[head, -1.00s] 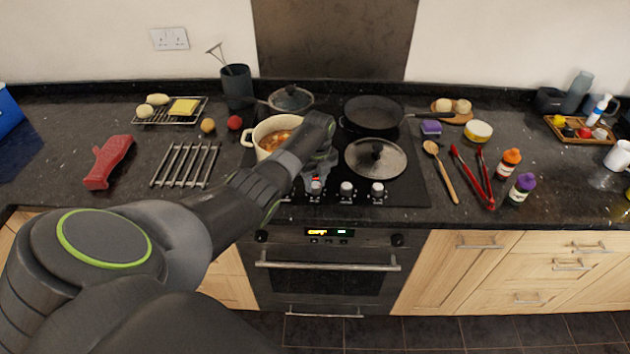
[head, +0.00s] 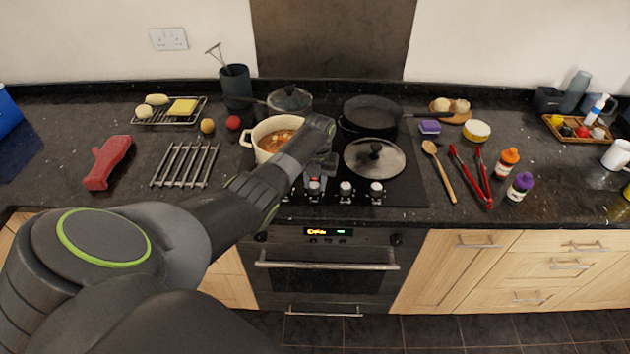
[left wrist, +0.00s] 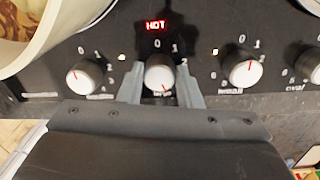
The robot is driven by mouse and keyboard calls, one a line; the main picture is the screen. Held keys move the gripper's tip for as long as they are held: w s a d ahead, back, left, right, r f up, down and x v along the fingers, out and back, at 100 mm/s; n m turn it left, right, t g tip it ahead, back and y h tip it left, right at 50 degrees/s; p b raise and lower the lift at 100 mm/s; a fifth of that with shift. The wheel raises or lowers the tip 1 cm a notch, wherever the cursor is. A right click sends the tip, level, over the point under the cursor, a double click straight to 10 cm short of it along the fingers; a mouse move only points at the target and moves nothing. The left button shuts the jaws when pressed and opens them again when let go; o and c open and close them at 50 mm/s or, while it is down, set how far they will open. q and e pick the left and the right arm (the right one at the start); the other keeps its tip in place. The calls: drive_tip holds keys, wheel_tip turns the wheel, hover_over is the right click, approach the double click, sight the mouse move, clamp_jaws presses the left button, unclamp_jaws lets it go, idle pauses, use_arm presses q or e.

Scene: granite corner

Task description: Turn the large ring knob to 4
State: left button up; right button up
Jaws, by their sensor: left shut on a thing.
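My left gripper (left wrist: 162,88) is shut on a white-faced hob knob (left wrist: 158,72), the second from the left in the left wrist view, with a finger on each side. Its red pointer line points down and slightly right. The marks 0, 1 and 2 show above and right of it; its lower marks are hidden by the gripper. The label under it is too blurred to read, so I cannot confirm it as the large ring knob. The knob shows below my gripper in the head view (head: 315,184). My right gripper is not in view.
A red HOT display (left wrist: 156,25) is lit above the held knob. Other knobs stand close by, left (left wrist: 84,77) and right (left wrist: 243,71). A soup pot (head: 262,145) is behind my wrist, and a glass lid (head: 375,160) lies right of it.

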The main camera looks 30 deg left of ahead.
sight(318, 184)
use_arm(q)
drive_tip(key=shift+w+r+m, duration=0.1)
drive_tip(key=shift+m, duration=0.2)
idle(0.4)
drive_tip(key=o, duration=1)
drive_tip(key=shift+c, duration=0.2)
wheel_tip(318, 184, up, 17)
drive_tip(key=shift+d+r, duration=0.2)
drive_tip(key=shift+d, duration=0.2)
drive_tip(key=shift+f, duration=0.1)
